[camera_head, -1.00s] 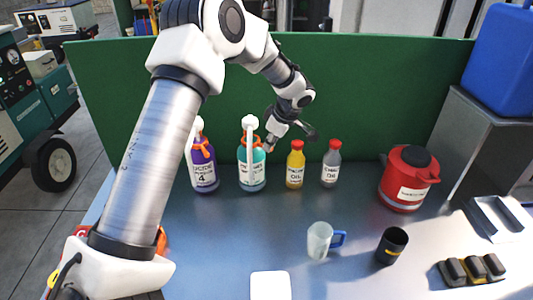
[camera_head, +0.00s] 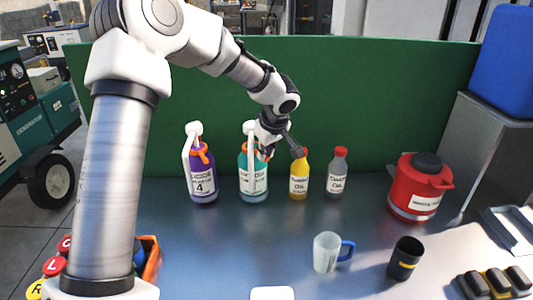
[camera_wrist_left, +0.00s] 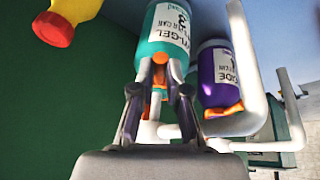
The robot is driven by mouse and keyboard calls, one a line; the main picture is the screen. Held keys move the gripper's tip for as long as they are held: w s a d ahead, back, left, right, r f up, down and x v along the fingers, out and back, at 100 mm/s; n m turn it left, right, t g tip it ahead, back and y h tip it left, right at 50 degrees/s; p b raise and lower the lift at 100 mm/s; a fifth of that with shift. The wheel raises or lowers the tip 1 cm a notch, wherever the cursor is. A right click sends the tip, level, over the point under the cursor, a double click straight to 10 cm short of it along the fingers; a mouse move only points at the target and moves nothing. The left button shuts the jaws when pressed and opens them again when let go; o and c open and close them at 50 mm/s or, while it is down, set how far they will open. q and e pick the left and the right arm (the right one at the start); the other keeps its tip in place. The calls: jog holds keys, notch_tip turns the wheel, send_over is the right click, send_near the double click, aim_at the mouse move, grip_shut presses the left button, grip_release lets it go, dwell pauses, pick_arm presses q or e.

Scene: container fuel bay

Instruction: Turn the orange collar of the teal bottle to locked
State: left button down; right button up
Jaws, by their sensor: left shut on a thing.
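The teal bottle (camera_head: 246,190) stands upright on the blue-grey table with a white pump top and an orange collar (camera_head: 262,154) at its neck. In the left wrist view the teal bottle (camera_wrist_left: 165,24) appears upside down, and the orange collar (camera_wrist_left: 158,78) lies between my fingers. My right gripper is not in view.
A purple bottle (camera_head: 203,185) stands left of the teal one. A yellow bottle (camera_head: 299,178) and grey bottle (camera_head: 337,178) stand to the right. A red can (camera_head: 415,195), clear mug (camera_head: 326,252) and black cup (camera_head: 405,258) are further right. A green panel (camera_head: 390,105) backs the table.

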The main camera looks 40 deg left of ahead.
pick_arm(q)
jog(key=shift+s+f, duration=0.1)
jog(key=shift+f, duration=0.05)
jog(key=c, duration=1.2)
grip_release()
jog(key=shift+a, duration=0.1)
jog(key=v, duration=1.1)
jog(key=shift+r, duration=0.4)
